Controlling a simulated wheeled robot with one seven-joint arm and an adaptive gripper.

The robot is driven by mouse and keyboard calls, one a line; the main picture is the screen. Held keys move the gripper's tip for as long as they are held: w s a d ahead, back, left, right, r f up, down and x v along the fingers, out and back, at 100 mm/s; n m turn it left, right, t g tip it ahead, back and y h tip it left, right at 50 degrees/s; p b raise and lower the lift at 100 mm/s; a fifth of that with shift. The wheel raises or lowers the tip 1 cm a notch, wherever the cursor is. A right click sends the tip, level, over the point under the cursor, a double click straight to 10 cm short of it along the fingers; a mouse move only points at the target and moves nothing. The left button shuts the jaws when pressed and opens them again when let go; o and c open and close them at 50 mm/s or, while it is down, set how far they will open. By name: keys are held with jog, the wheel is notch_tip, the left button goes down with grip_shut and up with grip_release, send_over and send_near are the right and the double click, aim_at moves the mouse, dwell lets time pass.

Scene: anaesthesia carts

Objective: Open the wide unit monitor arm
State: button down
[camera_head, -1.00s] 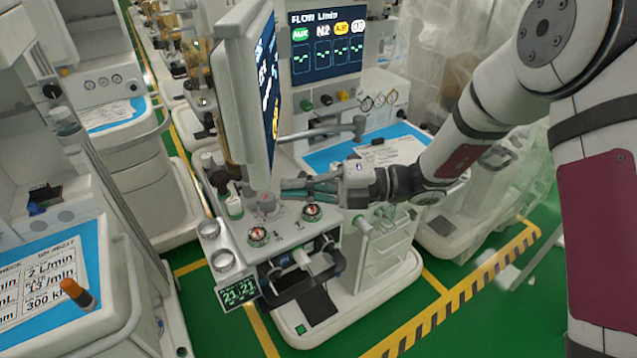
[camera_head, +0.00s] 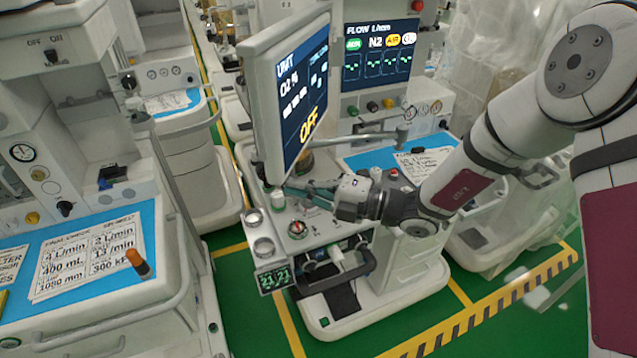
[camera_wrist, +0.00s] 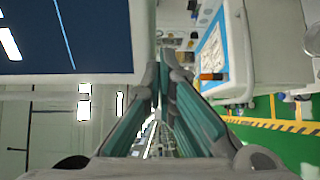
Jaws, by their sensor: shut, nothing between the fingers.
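The unit monitor (camera_head: 292,95) is a white-framed screen reading "UNIT O2 %" and "OFF". It stands upright, angled to the right, above the cart's front ledge. A grey monitor arm (camera_head: 350,138) runs right from behind it to a short upright post. My gripper (camera_head: 288,188) is shut and empty, its teal fingers just below the monitor's lower right edge. Whether they touch the frame I cannot tell. In the wrist view, the monitor's dark screen (camera_wrist: 65,38) fills the upper left, with the shut fingers (camera_wrist: 164,75) close to its right edge.
Behind stands a second display (camera_head: 380,55) reading "FLOW L/min". A blue mat with papers (camera_head: 362,160) lies on the cart top. Another cart with an orange-capped item (camera_head: 138,262) stands at left. Green floor with a yellow-black stripe (camera_head: 490,315) lies in front.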

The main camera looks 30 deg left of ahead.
aim_at(276, 184)
jog(key=shift+t, duration=0.4)
jog(key=a, duration=0.2)
jog(key=s+a, duration=0.1)
jog(key=a, duration=0.1)
jog(key=shift+a, duration=0.35)
jog(key=d, duration=1.4)
jog(key=s+d+r+n+t+h, duration=0.2)
jog(key=s+d+r+n+h, duration=0.2)
jog(key=d+n, duration=0.7)
jog(key=s+d+r+n+t+h, duration=0.3)
jog(key=s+d+r+n+h, duration=0.2)
jog(key=d+n, duration=0.7)
jog(key=s+d+r+n+t+h, duration=0.2)
jog(key=s+d+r+n+h, duration=0.3)
jog(key=d+r+n+h, duration=0.3)
jog(key=d+n, duration=0.3)
jog(key=d, duration=0.2)
jog(key=shift+s+d+r+h, duration=0.15)
jog(key=shift+d+h, duration=0.2)
jog(key=shift+h, duration=0.05)
